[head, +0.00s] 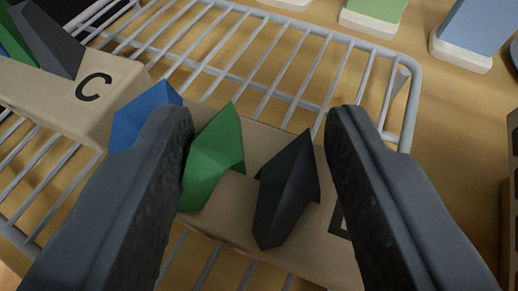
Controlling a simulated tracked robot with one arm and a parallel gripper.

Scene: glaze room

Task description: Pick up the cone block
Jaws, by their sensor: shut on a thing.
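The cone block (232,196) is a beige bar with a blue cone (146,110), a green cone (215,155) and a black cone (287,190) standing in it, their tips leaning away from me. My gripper (262,122) is shut on this block, one finger at each side of the green and black cones. The left finger hides part of the block near the blue cone. The right finger covers most of a dark mark on the block's right end, so I cannot read it. Whether the block touches the rack below is unclear.
A white wire rack (413,92) lies under the block on a wooden surface (455,150). A second beige cone block (125,88) marked "C" sits close by at the left. A green tile (376,14) and a blue tile (476,30) stand beyond the rack.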

